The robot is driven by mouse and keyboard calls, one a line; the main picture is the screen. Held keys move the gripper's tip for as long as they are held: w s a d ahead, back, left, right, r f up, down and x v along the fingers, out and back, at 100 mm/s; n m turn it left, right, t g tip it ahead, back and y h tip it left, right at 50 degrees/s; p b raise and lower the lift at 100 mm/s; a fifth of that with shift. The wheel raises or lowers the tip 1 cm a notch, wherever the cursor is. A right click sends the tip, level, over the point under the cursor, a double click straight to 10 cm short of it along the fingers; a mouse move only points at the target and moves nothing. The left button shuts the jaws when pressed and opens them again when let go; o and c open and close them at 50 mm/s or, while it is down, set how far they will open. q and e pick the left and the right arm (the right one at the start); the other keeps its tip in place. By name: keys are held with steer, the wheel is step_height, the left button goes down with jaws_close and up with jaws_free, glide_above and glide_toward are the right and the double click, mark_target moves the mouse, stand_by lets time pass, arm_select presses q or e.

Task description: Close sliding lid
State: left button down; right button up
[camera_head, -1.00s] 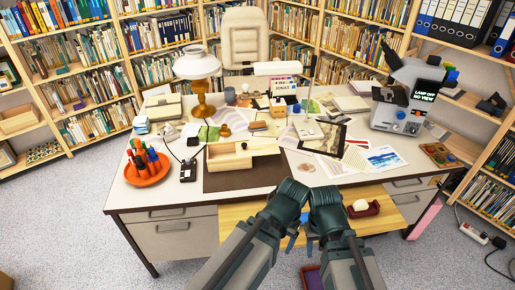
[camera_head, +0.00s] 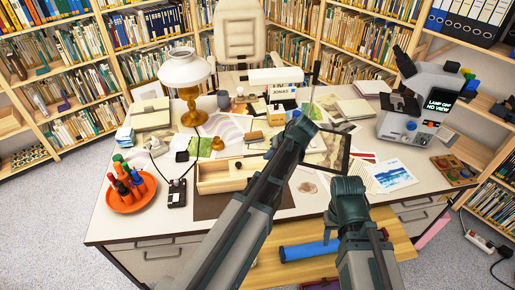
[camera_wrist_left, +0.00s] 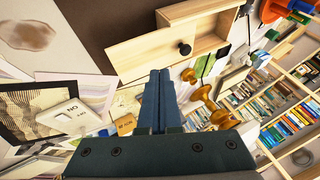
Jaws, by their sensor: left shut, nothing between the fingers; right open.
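A pale wooden box (camera_head: 217,182) lies on the dark mat (camera_head: 212,207) at the desk's front. Its lid (camera_head: 250,162) covers the right part; the left part is open. In the left wrist view, the lid (camera_wrist_left: 140,52) carries a black knob (camera_wrist_left: 184,48), with the open compartment (camera_wrist_left: 207,20) beyond it. My left gripper (camera_head: 303,122) is shut and empty, to the right of the box and apart from it; its blue fingers (camera_wrist_left: 158,85) also show in the left wrist view. My forearm hides the box's right end. My right gripper (camera_head: 347,185) is over the front edge, open, its fingers hidden.
A brass lamp (camera_head: 189,72) stands behind the box. An orange tray of markers (camera_head: 128,200) and a small black device (camera_head: 177,193) are left of it. A dark frame (camera_head: 338,155) and prints (camera_head: 391,175) lie right. A microscope (camera_head: 425,100) stands at back right.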

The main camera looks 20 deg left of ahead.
arm_select(q)
steer(key=w, duration=0.2)
steer(key=b, duration=0.9)
glide_toward(247, 169)
steer(key=w+f, duration=0.1)
steer(key=w+a+f, duration=0.1)
steer(key=w+f, duration=0.1)
steer(key=a, duration=0.1)
steer(key=s+a, duration=0.1)
steer(key=shift+a+f, duration=0.2)
steer(key=shift+a, duration=0.15)
steer(key=shift+s+a+f, duration=0.1)
steer(key=shift+s+a, duration=0.05)
steer(key=shift+a, duration=0.35)
steer(key=shift+s+a, duration=0.1)
steer(key=s+a, duration=0.7)
steer(key=a, duration=0.5)
